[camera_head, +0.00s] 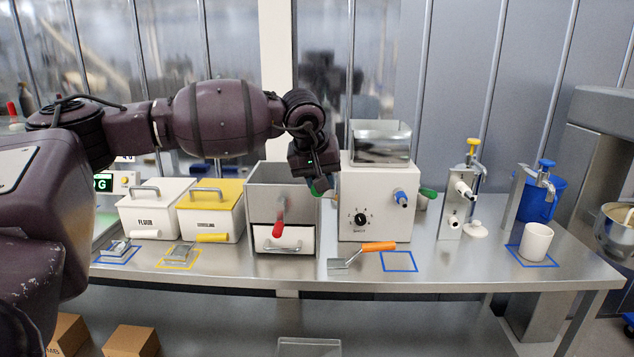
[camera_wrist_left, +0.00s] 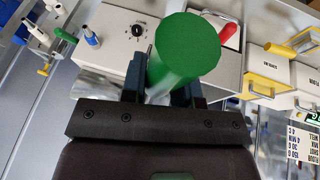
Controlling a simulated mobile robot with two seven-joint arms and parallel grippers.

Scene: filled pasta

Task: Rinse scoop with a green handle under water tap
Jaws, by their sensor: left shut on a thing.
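My left gripper (camera_head: 322,180) is above the counter, between the grey bin and the white machine. It is shut on the green handle of the scoop, which fills the middle of the left wrist view (camera_wrist_left: 186,48). In the head view only a small green part of the scoop (camera_head: 319,187) shows; its metal end is mostly hidden. A tap with a blue top (camera_head: 546,168) stands at the right of the counter, and a dispenser with a yellow top (camera_head: 466,185) stands left of it. I cannot tell which is the water tap. My right gripper is not in view.
The white machine (camera_head: 375,205) with a dial stands right of my gripper. A red-handled grey bin (camera_head: 283,185) is left of it. An orange-handled scraper (camera_head: 365,251) lies in front. A white cup (camera_head: 536,243) stands below the blue-topped tap. White and yellow lidded boxes are on the left.

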